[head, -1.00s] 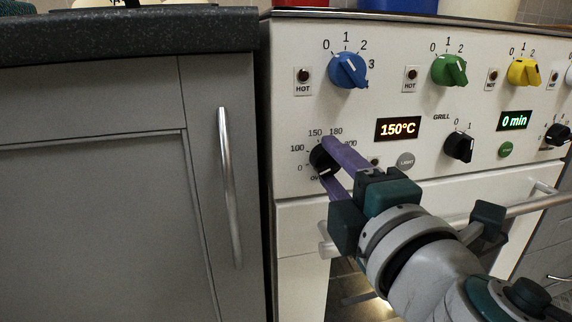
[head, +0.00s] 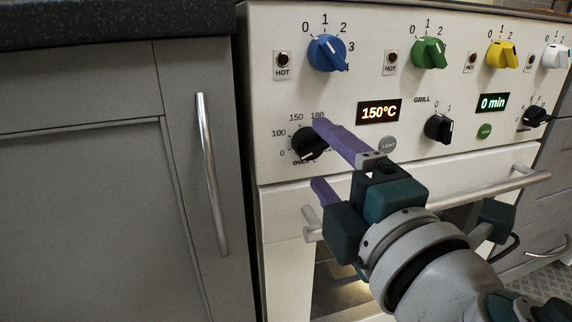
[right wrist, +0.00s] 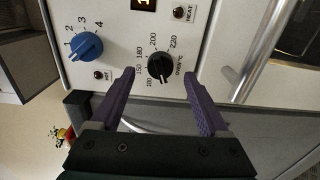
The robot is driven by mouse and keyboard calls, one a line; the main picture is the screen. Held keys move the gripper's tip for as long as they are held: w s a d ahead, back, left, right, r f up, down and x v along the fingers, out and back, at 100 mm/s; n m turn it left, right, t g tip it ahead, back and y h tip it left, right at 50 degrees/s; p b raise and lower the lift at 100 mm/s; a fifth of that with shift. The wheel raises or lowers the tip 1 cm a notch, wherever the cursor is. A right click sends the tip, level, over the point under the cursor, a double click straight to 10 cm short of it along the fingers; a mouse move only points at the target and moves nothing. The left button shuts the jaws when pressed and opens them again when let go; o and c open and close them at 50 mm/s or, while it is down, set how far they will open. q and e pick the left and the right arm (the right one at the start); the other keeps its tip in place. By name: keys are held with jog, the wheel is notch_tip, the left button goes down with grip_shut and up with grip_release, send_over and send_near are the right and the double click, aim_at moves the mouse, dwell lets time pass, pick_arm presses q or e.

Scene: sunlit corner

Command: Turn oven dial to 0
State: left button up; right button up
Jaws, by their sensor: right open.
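The black oven dial (head: 309,144) sits at the lower left of the white cooker panel, with its temperature scale around it. The orange display (head: 379,111) reads 150°C. My right gripper (head: 316,153) is open and empty, its purple fingers pointing at the panel. In the head view the upper finger lies close to the dial's upper right and the lower finger is below it. In the right wrist view the dial (right wrist: 160,67) shows between the two fingertips (right wrist: 159,74), with a gap on both sides. The dial's exact pointer direction is hard to read. My left gripper is out of view.
Blue (head: 327,53), green (head: 429,53), yellow and white knobs line the panel above. The black grill knob (head: 438,128) is to the right. The oven door handle (head: 470,194) runs below, close to my right arm. A grey cabinet (head: 80,200) stands at left.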

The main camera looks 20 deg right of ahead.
jog(key=s+b, duration=0.1)
jog(key=s, duration=0.6)
jog(key=shift+d+r, duration=0.1)
jog(key=shift+d, duration=0.05)
